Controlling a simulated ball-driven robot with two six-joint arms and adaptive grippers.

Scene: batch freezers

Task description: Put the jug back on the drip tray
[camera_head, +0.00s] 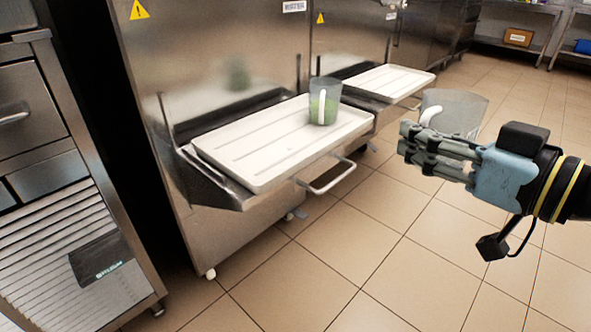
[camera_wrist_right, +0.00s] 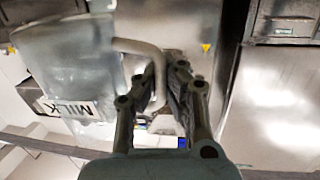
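A clear grey jug (camera_head: 458,108) with a pale handle hangs in the air over the floor at the right of the head view. In the right wrist view the jug (camera_wrist_right: 75,70) carries a MILK label. My right gripper (camera_head: 408,142) is at its handle; in the wrist view the fingers (camera_wrist_right: 168,78) are closed about the curved handle (camera_wrist_right: 158,62). The near white drip tray (camera_head: 235,150) juts from a steel freezer, left of the gripper. The far drip tray (camera_head: 385,80) looks empty. My left gripper is out of view.
Another jug (camera_head: 324,104), with green contents, stands at the near tray's right rear; the tray's left and front are bare. A bar handle (camera_head: 328,182) sticks out below it. A steel cabinet (camera_head: 70,200) stands at left. The tiled floor is open.

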